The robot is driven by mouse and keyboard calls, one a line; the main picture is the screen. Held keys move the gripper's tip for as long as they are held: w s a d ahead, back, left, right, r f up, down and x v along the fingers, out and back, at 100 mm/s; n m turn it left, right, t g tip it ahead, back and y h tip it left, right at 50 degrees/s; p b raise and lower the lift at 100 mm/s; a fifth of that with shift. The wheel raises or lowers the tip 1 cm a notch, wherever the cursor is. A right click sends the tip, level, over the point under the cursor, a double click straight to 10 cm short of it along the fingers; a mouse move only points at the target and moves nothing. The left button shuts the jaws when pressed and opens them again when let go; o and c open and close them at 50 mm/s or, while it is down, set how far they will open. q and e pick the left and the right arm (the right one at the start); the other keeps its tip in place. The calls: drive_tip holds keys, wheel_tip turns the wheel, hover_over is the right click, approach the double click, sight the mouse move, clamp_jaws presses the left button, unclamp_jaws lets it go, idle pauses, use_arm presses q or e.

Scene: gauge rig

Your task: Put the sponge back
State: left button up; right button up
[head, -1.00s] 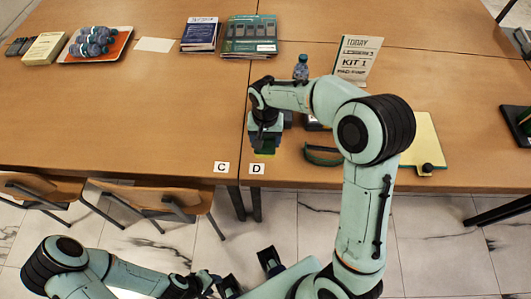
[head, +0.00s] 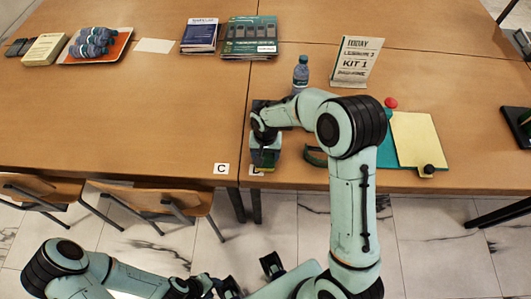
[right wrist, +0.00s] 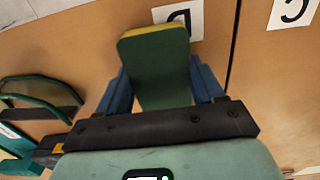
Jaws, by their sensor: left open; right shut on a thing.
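The sponge (head: 265,161), green with a yellow layer, is between the jaws of my right gripper (head: 264,152) near the table's front edge. In the right wrist view, the sponge (right wrist: 158,60) sits between the two blue fingers of the right gripper (right wrist: 161,88), its green face toward the camera. The sponge and gripper partly cover the D label (right wrist: 180,20). I cannot tell whether the sponge touches the table. My left gripper (head: 251,276) is open and empty, low in front of the table over the floor.
A dark green looped item (head: 314,157) lies just right of the right gripper. A C label (head: 221,168) is to the left. Behind stand a bottle (head: 301,74) and a sign (head: 356,62). A yellow board (head: 415,140) lies at right. The table's left middle is clear.

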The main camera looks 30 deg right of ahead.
sight(266, 155)
drive_tip(key=o, duration=1)
drive_tip(key=shift+f, duration=0.1)
drive_tip(key=shift+r, duration=0.3)
wheel_tip(266, 155, up, 12)
drive_tip(key=p, duration=0.1)
drive_tip(key=shift+s+f, duration=0.1)
drive_tip(key=shift+f, duration=0.05)
